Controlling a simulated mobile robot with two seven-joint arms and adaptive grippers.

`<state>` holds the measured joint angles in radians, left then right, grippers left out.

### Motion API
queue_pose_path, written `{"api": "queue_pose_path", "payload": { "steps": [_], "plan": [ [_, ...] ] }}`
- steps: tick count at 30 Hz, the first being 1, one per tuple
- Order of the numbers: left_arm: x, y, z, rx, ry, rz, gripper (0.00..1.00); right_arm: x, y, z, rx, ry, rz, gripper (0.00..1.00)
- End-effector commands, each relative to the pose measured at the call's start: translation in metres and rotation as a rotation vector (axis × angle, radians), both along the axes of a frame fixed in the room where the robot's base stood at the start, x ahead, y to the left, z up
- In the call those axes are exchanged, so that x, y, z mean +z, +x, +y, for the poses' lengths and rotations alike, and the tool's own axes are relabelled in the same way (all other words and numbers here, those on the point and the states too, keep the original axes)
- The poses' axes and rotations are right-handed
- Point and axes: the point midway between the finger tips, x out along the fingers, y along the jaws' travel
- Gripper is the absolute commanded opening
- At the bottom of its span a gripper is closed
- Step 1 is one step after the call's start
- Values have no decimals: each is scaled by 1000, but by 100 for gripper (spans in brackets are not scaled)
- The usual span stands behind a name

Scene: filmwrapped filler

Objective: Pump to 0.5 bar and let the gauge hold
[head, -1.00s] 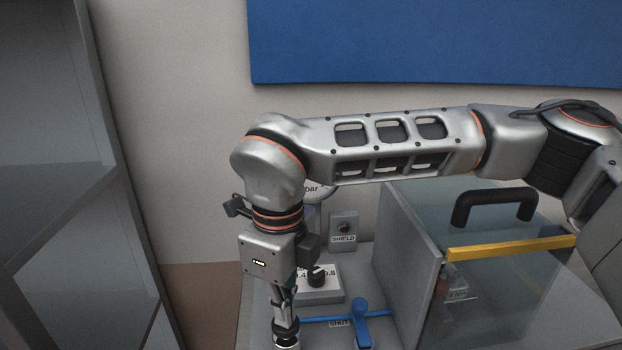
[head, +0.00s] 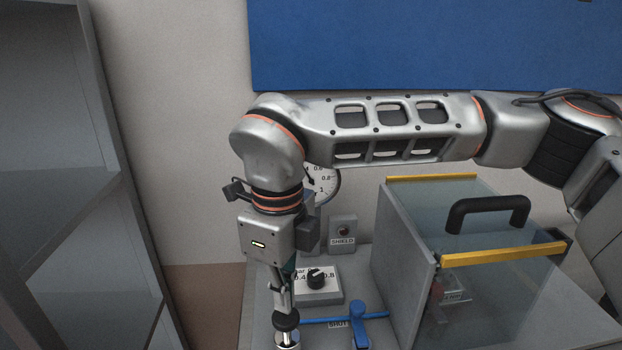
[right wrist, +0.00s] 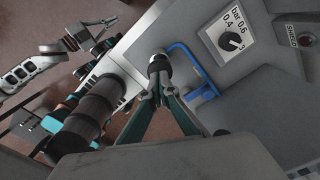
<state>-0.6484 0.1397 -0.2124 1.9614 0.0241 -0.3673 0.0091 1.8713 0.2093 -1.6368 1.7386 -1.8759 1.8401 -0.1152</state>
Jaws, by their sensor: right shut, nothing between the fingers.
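My right gripper (head: 284,306) points down at the pump's black knob (head: 287,322). Its fingers are shut with nothing between them, just above or touching the knob; I cannot tell which. In the right wrist view the shut fingertips (right wrist: 158,92) are beside the knob (right wrist: 158,66). The round gauge (head: 325,185) on the wall is partly hidden behind my right arm. A blue valve lever (head: 361,314) stands by a "SHUT" label.
A clear-walled box (head: 500,290) with a black handle (head: 490,210) and yellow edges stands at the right. A "SHIELD" lamp box (head: 343,232) is behind the dial. Grey shelves (head: 70,200) rise at the left. My right arm crosses above the bench.

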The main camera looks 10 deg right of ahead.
Motion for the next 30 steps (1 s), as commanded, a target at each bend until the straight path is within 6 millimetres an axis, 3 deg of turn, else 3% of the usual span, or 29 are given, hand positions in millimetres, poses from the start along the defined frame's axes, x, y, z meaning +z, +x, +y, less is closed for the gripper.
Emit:
{"api": "queue_pose_path", "payload": {
  "steps": [8,25,30],
  "plan": [
    [-5,-2,0,0,1,6,0,-4,0,0,1,0,0,0],
    [-38,-10,0,0,0,26,0,-50,0,0,1,-1,2,0],
    [-29,-7,0,0,0,20,0,-40,0,0,0,-1,-3,0]
  ]
}}
